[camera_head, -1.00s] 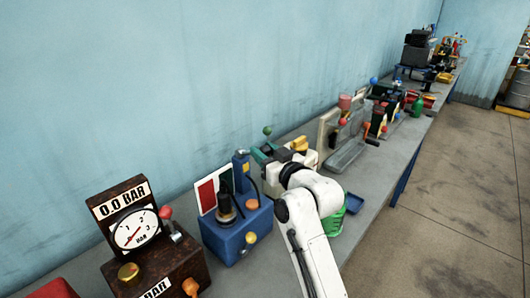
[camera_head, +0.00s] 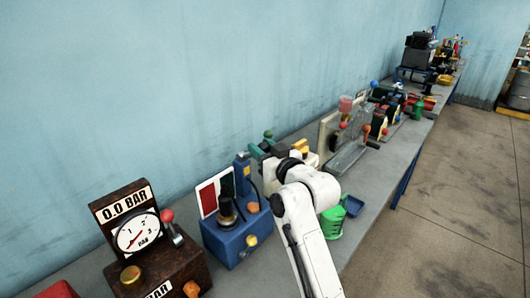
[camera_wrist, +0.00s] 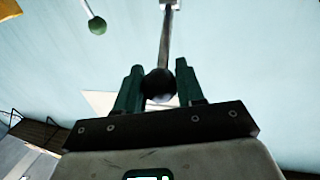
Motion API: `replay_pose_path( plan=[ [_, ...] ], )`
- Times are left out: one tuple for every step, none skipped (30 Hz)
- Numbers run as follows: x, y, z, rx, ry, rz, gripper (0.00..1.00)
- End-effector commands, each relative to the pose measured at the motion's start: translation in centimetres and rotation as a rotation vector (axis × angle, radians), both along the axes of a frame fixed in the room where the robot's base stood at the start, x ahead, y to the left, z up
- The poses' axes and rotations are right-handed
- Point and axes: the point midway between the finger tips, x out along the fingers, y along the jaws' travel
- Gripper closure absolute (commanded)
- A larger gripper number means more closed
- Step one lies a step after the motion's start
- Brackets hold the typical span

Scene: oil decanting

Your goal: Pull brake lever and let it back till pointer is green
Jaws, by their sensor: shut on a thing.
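In the wrist view a lever (camera_wrist: 165,40) comes down from the top as a thin metal rod ending in a dark ball knob (camera_wrist: 158,84). The green fingers of my gripper (camera_wrist: 158,88) are on either side of the knob, shut on it. In the head view my gripper (camera_head: 259,153) is above the bench, just right of an upright blue part; the held knob is hidden there. A panel with red and dark green fields (camera_head: 217,193) stands on the left. I cannot make out a pointer on it.
A green ball knob (camera_wrist: 97,25) hangs near the held lever in the wrist view. A blue box (camera_head: 238,238) and a brown gauge box (camera_head: 165,268) stand left on the bench. A green coil-like object (camera_head: 331,224) and further stations stand right. The wall is close behind.

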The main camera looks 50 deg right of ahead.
Motion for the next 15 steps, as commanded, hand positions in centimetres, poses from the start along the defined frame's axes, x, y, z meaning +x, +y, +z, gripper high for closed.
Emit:
replay_pose_path(
  plan=[
    [0.4, 0.1, 1.2, -0.003, -0.014, 0.002, 1.0],
    [0.6, 0.1, 1.4, -0.002, -0.014, 0.002, 1.0],
    [0.8, 0.2, 1.6, -0.002, -0.014, 0.003, 1.0],
    [1.0, 0.2, 1.8, -0.003, -0.015, 0.003, 1.0],
    [1.2, 0.2, 2.0, -0.002, -0.015, 0.003, 1.0],
    [1.5, 0.2, 2.2, -0.003, -0.015, 0.003, 1.0],
    [1.7, 0.2, 2.4, -0.003, -0.015, 0.003, 1.0],
    [1.9, 0.2, 2.6, -0.003, -0.015, 0.003, 1.0],
    [2.1, 0.3, 2.8, -0.003, -0.016, 0.003, 1.0],
    [2.3, 0.3, 2.9, -0.003, -0.016, 0.004, 1.0],
    [2.5, 0.3, 3.0, -0.003, -0.015, 0.004, 1.0],
    [2.8, 0.3, 3.1, -0.003, -0.015, 0.004, 1.0],
    [2.9, 0.3, 3.2, -0.003, -0.015, 0.004, 1.0],
    [3.1, 0.3, 3.4, -0.003, -0.015, 0.004, 1.0],
    [3.3, 0.3, 3.5, -0.003, -0.016, 0.004, 1.0]
  ],
)
